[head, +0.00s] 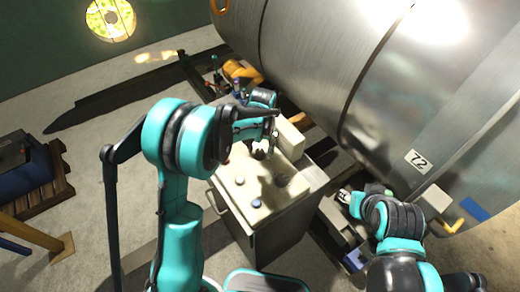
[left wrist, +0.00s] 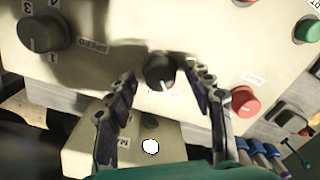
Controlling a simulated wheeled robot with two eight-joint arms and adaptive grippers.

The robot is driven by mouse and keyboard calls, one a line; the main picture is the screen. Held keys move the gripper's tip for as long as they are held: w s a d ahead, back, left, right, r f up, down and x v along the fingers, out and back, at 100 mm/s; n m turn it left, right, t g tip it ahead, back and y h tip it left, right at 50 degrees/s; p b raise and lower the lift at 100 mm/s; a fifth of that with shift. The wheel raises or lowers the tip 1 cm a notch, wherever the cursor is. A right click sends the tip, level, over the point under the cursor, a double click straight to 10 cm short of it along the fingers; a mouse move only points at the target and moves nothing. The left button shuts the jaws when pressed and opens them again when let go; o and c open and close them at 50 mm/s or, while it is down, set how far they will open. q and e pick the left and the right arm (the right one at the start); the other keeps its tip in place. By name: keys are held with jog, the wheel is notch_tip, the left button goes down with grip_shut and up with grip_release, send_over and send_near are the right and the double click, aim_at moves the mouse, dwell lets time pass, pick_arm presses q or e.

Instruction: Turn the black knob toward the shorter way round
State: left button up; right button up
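In the left wrist view a round black knob (left wrist: 159,72) with a pale pointer mark sits on the cream panel (left wrist: 110,15). My left gripper (left wrist: 160,80) is open, one finger on each side of this knob, with a small gap showing on both sides. A larger dark grey knob (left wrist: 42,31) with a numbered scale and a SPEED label is at the upper left. In the head view my left gripper (head: 262,146) is over the far part of the control box and hides part of it. My right gripper (head: 345,197) is right of the box; its fingers are unclear.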

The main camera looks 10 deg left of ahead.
aim_at(261, 152)
pick_arm(q)
notch_tip(261, 152, up, 12)
jog(key=shift+d, duration=0.2)
jog(key=shift+s, duration=0.1)
dwell(0.7)
